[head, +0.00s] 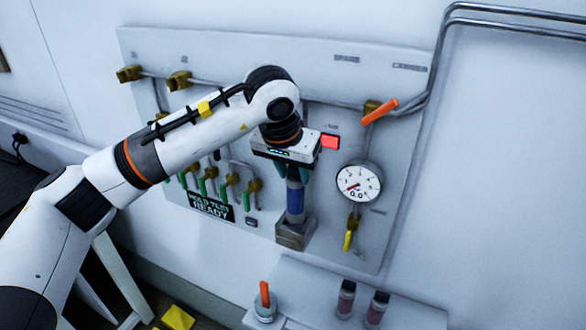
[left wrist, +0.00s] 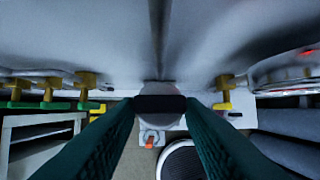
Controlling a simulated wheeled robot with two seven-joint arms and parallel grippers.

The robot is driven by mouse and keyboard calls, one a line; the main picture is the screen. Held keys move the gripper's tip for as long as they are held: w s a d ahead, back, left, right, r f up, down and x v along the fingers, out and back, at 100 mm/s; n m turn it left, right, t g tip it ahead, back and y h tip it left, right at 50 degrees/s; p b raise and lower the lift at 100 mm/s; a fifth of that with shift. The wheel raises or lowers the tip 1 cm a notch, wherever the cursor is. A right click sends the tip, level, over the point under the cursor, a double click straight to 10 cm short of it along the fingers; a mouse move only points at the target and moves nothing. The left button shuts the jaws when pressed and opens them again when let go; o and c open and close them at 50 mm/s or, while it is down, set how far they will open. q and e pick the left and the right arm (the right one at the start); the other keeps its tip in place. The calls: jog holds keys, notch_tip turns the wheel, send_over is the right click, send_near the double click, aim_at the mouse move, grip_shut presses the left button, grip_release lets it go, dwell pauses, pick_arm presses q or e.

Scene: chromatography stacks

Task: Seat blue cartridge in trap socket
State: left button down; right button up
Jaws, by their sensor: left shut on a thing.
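The blue cartridge (head: 295,203) stands about upright at the lower middle of the panel. My left gripper (head: 294,172) is shut on its upper part from above, with a teal finger on either side. The cartridge's lower dark end meets the metal block of the trap socket (head: 293,235); I cannot tell how deep it sits. In the left wrist view, the fingers of my left gripper (left wrist: 160,108) reach forward on either side of a dark band, likely part of the cartridge (left wrist: 160,103). My right gripper is not in view.
A gauge (head: 358,183) reading about 0.0 and a yellow-handled valve (head: 350,232) are right of the cartridge. Green-handled valves (head: 228,184) and a READY sign (head: 211,206) are left. The shelf (head: 330,285) below holds two dark-capped vials (head: 345,299) and an orange-handled piece (head: 265,302).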

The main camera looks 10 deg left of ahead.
pick_arm(q)
jog(key=shift+f+b, duration=0.7)
jog(key=shift+f, duration=0.25)
jog(key=shift+f+b, duration=0.45)
jog(key=shift+b, duration=0.1)
jog(key=shift+c, duration=2.3)
grip_release()
